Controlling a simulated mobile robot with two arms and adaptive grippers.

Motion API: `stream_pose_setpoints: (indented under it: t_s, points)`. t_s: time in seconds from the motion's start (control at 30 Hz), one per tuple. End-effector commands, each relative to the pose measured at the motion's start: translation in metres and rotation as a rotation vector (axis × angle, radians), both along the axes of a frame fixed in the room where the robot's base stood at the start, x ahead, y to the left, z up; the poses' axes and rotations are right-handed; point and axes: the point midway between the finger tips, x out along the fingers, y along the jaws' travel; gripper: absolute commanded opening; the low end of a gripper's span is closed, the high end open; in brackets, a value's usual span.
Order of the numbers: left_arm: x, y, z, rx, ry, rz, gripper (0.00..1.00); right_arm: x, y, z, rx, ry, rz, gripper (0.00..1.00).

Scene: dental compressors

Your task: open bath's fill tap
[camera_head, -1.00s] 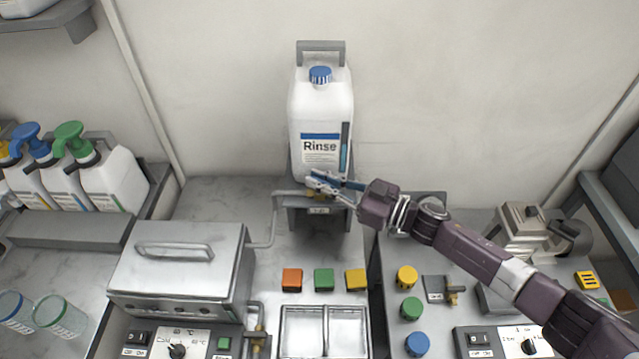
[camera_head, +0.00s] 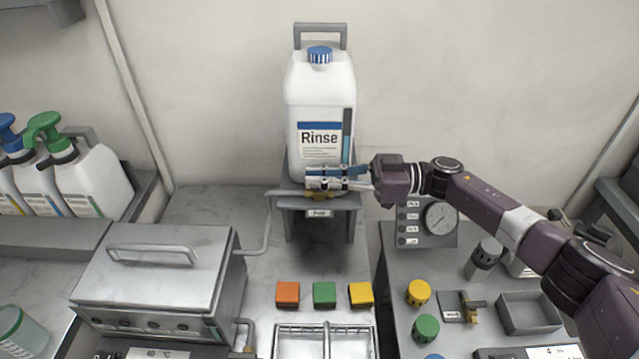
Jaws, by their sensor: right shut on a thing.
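The fill tap (camera_head: 320,197) is a small brass fitting on the grey stand below the white Rinse canister (camera_head: 319,110). A pipe runs from it to the left, towards the steel bath (camera_head: 160,275) with its lid on. My right gripper (camera_head: 322,178) reaches in from the right and is shut at the tap, its fingers lying level across the front of the canister's base. The fingers hide the tap's handle, so I cannot see how far it is turned. My left gripper is not in view.
Orange, green and yellow blocks (camera_head: 324,294) sit on the counter before the stand (camera_head: 319,203). A divided metal tray (camera_head: 310,342) lies in front of them. On the right unit stand a gauge (camera_head: 440,217), coloured knobs and another brass tap (camera_head: 471,308). Pump bottles (camera_head: 92,180) stand at left.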

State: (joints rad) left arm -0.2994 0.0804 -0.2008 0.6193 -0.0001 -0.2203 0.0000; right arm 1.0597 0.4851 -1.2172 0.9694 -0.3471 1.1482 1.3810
Motion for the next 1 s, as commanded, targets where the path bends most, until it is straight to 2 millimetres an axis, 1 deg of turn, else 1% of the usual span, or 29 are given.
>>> stream_pose_setpoints:
  t_s: [0.37,0.4,0.43,0.73,0.87,0.97,1.0]
  points:
    - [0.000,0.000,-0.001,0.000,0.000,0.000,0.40,-0.001,0.000,0.000,0.000,0.001,0.005,0.00]
    - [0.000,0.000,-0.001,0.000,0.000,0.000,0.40,-0.001,0.000,0.000,0.000,0.001,0.005,0.13]
    - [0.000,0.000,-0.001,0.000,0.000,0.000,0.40,-0.001,0.000,0.000,0.000,0.001,0.005,0.17]
    - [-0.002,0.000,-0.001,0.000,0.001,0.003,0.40,0.000,-0.001,0.000,0.000,0.000,0.003,0.17]
    - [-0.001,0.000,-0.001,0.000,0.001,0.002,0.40,0.000,-0.012,0.000,-0.001,0.001,0.002,0.17]
    - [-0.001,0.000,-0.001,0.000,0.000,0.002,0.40,0.001,-0.030,-0.001,-0.001,0.001,-0.001,0.17]
    - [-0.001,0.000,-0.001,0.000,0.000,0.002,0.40,0.002,-0.039,-0.001,-0.001,0.001,-0.002,0.17]
